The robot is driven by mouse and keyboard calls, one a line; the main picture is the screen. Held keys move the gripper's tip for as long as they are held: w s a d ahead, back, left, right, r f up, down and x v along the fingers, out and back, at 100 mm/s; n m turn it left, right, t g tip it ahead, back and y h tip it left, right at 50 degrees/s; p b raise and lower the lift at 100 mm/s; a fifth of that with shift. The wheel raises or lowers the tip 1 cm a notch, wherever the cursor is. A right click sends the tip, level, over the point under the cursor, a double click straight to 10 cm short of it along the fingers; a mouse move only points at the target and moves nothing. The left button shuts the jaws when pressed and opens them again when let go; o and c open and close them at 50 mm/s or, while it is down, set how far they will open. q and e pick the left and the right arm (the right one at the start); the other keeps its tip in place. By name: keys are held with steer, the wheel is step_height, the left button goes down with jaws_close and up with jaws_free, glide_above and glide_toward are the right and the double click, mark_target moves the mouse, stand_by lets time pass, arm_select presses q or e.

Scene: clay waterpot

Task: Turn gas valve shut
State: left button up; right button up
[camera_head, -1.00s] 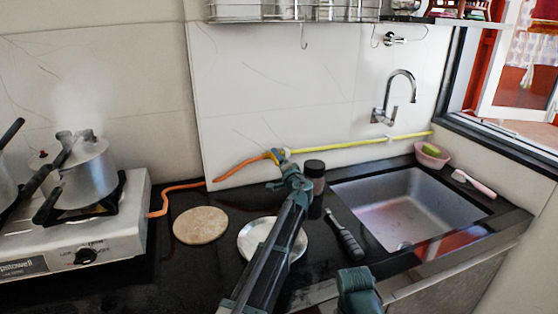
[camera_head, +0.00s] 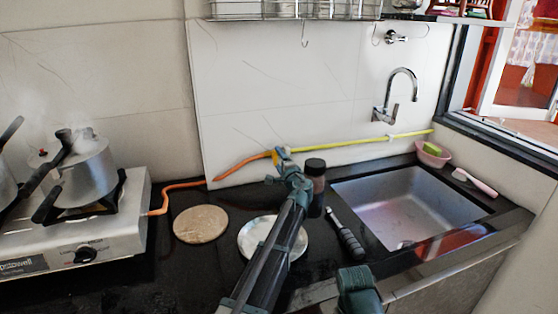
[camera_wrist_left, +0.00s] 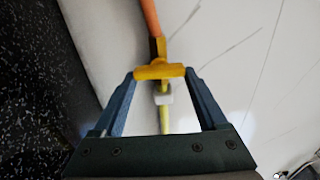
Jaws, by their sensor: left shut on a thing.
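The gas valve has a yellow handle (camera_wrist_left: 160,72) on the line along the wall, between an orange hose (camera_head: 240,166) and a yellow pipe (camera_head: 345,144). My left gripper (camera_head: 279,155) reaches up to the valve in the head view and partly covers it. In the left wrist view the two blue fingers of my left gripper (camera_wrist_left: 160,76) are closed on the ends of the yellow handle, which lies crosswise to the line. A pale fitting (camera_wrist_left: 163,94) sits just behind it.
A gas stove (camera_head: 100,232) with a metal pot (camera_head: 88,172) stands at left. A dark jar (camera_head: 316,188) is close to the right of my left arm. A round board (camera_head: 201,224), a plate (camera_head: 250,236) and a sink (camera_head: 415,215) share the black counter.

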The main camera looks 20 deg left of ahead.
arm_select(q)
steer(key=shift+s+a+r, duration=0.1)
steer(key=shift+a+r, duration=0.1)
steer(key=shift+a, duration=0.25)
steer(key=o, duration=1.3)
steer(key=shift+s+a+r, duration=0.1)
steer(key=shift+s+r, duration=0.2)
steer(key=shift+w+d, duration=0.1)
steer(key=shift+d, duration=0.1)
steer(key=shift+s+d+f, duration=0.1)
steer(key=shift+s+d, duration=0.05)
steer(key=shift+s, duration=0.05)
steer(key=v, duration=1.3)
steer(key=shift+s+r+p, duration=0.2)
steer(key=shift+r+p, duration=0.1)
steer(key=shift+p, duration=0.05)
